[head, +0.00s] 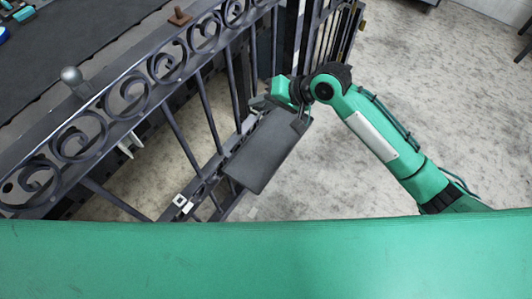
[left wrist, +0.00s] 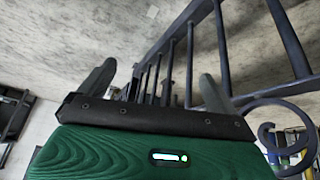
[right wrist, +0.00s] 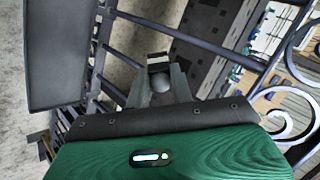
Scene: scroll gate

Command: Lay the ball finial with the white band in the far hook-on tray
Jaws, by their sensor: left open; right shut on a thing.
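My right gripper (right wrist: 163,82) is shut on a ball finial (right wrist: 160,83). The grey ball shows between the fingers, with a pale block-like end (right wrist: 158,58) beyond it; I cannot tell if this is the white band. In the head view my right gripper (head: 268,98) is beside the gate, just above a dark grey hook-on tray (head: 263,155); the finial is hidden there. The tray also shows at the left of the right wrist view (right wrist: 58,55). I cannot tell which tray it is. My left gripper (left wrist: 156,82) is open and empty near the gate bars, outside the head view.
The scroll gate (head: 125,95) runs diagonally across the head view. Beyond it, a grey ball-topped piece (head: 72,76) and a brown piece (head: 180,15) stand near a dark mat (head: 70,45). A small white-marked fitting (head: 181,201) is low on the gate. Open floor lies right.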

